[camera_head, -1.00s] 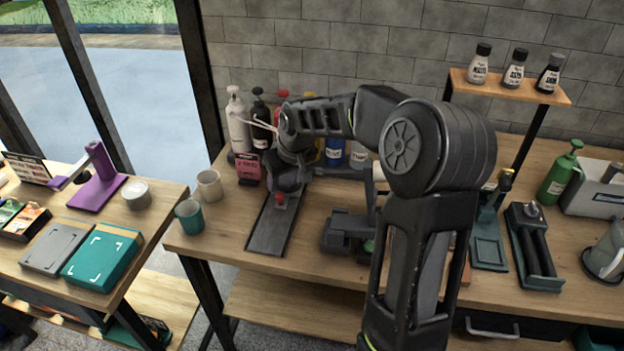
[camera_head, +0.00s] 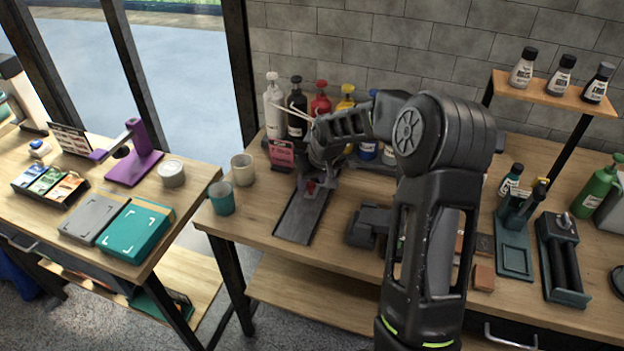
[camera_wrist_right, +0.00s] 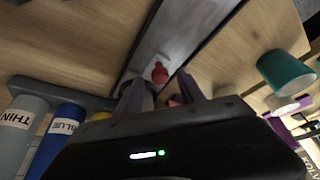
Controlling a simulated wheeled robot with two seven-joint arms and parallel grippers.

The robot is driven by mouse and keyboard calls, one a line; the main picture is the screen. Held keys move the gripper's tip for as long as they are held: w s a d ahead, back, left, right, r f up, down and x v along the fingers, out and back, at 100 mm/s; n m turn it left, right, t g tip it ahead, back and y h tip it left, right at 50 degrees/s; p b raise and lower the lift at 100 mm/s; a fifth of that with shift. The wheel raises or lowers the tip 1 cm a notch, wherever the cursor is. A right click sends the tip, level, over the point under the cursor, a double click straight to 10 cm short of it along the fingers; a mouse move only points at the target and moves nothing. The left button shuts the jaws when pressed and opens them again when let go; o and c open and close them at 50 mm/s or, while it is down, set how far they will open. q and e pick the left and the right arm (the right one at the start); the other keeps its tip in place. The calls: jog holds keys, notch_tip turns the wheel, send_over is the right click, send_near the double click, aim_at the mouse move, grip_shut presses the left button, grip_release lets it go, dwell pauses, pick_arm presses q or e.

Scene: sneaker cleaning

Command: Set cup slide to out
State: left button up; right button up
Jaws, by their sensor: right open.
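The cup slide (camera_head: 297,222) is a dark grey flat track on the middle table, with a small red knob (camera_head: 311,186) near its far end. In the right wrist view, the track (camera_wrist_right: 190,28) runs up from my fingers and the red knob (camera_wrist_right: 160,74) stands just beyond the fingertips. My right gripper (camera_head: 316,180) is over the far part of the track, close to the knob. It is open, its two fingers apart (camera_wrist_right: 160,92) in the wrist view, and I see nothing held. My left gripper is not in view.
A pale cup (camera_head: 243,169) and a teal cup (camera_head: 221,198) stand left of the track. Several pump bottles (camera_head: 297,108) and a pink sign (camera_head: 281,153) stand behind. A dark grey device (camera_head: 368,226) is to the right.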

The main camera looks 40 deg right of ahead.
jog(key=shift+w+f, duration=0.2)
jog(key=shift+f, duration=0.25)
jog(key=shift+c, duration=0.4)
grip_shut()
dwell(0.8)
